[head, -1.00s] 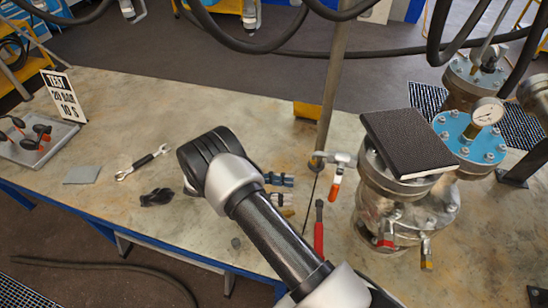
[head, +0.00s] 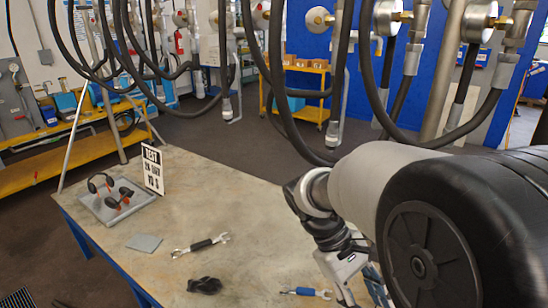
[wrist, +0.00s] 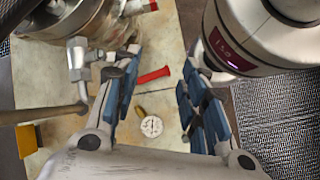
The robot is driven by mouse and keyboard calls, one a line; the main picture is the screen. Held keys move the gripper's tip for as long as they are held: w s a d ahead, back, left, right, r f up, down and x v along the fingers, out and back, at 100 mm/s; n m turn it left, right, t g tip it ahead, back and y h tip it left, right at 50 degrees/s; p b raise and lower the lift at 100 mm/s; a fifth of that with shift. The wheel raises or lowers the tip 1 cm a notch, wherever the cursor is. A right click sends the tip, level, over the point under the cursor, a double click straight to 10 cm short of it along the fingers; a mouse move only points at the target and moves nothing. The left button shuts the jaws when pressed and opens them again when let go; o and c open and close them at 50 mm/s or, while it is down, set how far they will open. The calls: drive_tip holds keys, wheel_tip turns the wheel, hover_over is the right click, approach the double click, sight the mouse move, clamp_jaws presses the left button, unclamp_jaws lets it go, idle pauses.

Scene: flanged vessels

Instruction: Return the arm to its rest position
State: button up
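My arm crosses the right side of the head view, very close to the camera. My gripper (head: 372,285) is at the bottom of that view, pointing down, partly cut off by the frame edge and the arm. In the wrist view my gripper (wrist: 165,72) shows two blue-padded fingers spread apart, with nothing held between them. Below the gap lie a red-handled tool (wrist: 153,75) and a small round white dial (wrist: 151,126) on the table.
Black hoses (head: 275,85) hang behind. A metal vessel (wrist: 65,18) is close at the wrist view's upper left.

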drive_tip(key=s+a+r+m+t+y, duration=0.4)
drive_tip(key=s+r+m+t+y, duration=0.1)
drive_tip(key=s+t, duration=0.4)
drive_tip(key=shift+s+r+m+y, duration=0.4)
drive_tip(key=shift+s+m, duration=0.2)
drive_tip(key=shift+s, duration=0.35)
drive_tip(key=shift+d, duration=0.1)
drive_tip(key=shift+c, duration=0.7)
